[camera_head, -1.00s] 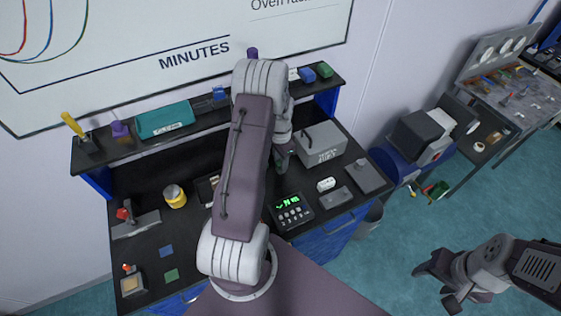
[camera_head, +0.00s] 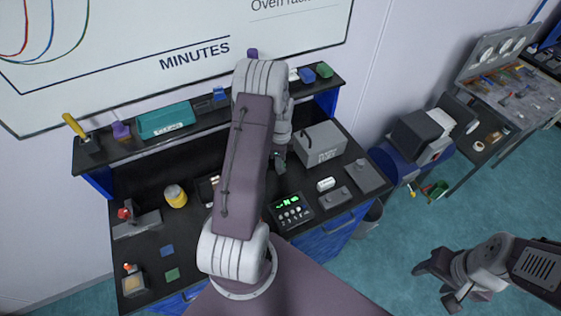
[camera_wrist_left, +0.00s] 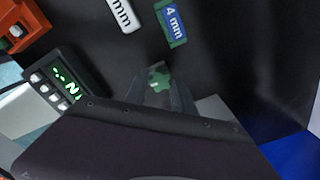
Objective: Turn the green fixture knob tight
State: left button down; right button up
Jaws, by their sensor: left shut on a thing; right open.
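The green knob (camera_wrist_left: 160,78) shows in the left wrist view, between the fingertips of my left gripper (camera_wrist_left: 162,88). The gripper is shut on it. The fixture under the knob is mostly hidden by the fingers and the wrist. In the head view my left arm reaches over the bench, and its gripper (camera_head: 278,160) is low over the bench, left of a grey box; the knob is hidden there. My right gripper (camera_head: 440,285) is open and empty, over the floor at the lower right, well away from the bench.
The grey box (camera_head: 320,143) stands at the bench's back right. A controller with green digits (camera_head: 290,208) is in front of my left gripper. A yellow jar (camera_head: 176,196) stands to the left. In the wrist view, a "4 mm" block (camera_wrist_left: 172,22) lies near the knob.

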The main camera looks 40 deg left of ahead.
pick_arm(q)
jog(key=m, duration=0.4)
jog(key=shift+m, duration=0.4)
jog(key=c, duration=1.2)
grip_release()
